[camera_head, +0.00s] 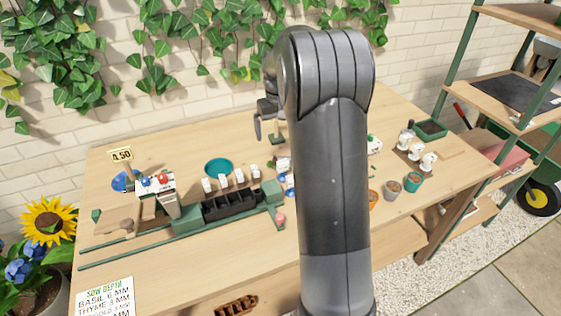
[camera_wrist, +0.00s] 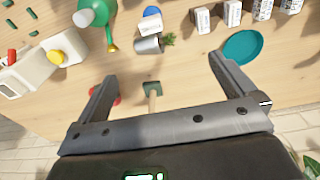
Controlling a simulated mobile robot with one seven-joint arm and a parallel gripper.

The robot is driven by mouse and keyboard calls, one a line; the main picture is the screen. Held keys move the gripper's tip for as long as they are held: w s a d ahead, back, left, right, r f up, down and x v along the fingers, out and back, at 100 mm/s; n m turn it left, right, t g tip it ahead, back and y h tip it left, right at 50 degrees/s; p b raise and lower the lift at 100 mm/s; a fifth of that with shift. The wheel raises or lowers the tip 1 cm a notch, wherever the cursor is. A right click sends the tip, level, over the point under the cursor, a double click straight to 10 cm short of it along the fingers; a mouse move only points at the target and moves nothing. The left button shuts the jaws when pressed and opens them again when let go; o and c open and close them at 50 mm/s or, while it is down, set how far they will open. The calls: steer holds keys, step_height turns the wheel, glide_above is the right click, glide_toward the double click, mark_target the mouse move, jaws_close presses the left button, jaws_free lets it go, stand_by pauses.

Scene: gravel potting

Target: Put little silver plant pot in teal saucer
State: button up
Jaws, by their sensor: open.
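A little silver plant pot (camera_wrist: 148,45) with a small green plant lies tipped on its side on the table in the wrist view. In the head view I cannot make it out; my arm covers much of the middle. The teal saucer (camera_wrist: 243,47) is to the right of the pot in the wrist view and appears empty. It also shows in the head view (camera_head: 218,167), left of my arm. My gripper (camera_wrist: 162,69) is open, with nothing between its fingers, above the table. The silver pot is beyond the gap between the fingertips. In the head view my gripper (camera_head: 267,122) is partly hidden behind my arm.
A small trowel (camera_wrist: 152,88) lies below the gap between my fingers. A green watering can (camera_wrist: 95,12) and white packets (camera_wrist: 232,14) are nearby. A black seed tray (camera_head: 231,205) stands in front of the saucer. Several small pots (camera_head: 392,189) stand right of my arm.

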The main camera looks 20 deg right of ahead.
glide_toward(280, 157)
steer(key=shift+g, duration=0.3)
steer(key=f, duration=0.5)
steer(key=shift+w+d+f, duration=0.15)
steer(key=shift+d, duration=0.25)
steer(key=shift+w+a+f, duration=0.1)
steer(key=shift+a+f, duration=0.05)
steer(key=shift+f, duration=1.15)
steer(key=shift+w+a+f, duration=0.1)
steer(key=shift+a+f, duration=0.05)
steer(key=shift+f, duration=1.2)
steer(key=shift+c, duration=0.3)
steer(key=c, duration=1)
step_height(280, 157, up, 10)
steer(key=shift+f, duration=0.1)
steer(key=shift+c, duration=0.2)
steer(key=shift+a, duration=0.2)
steer(key=s+a+m, duration=0.1)
steer(key=s+a, duration=0.1)
steer(key=a, duration=0.6)
steer(key=s+a+m, duration=0.2)
steer(key=s+a, duration=0.1)
steer(key=a, duration=0.5)
steer(key=shift+s+a, duration=0.2)
steer(key=shift+s, duration=0.05)
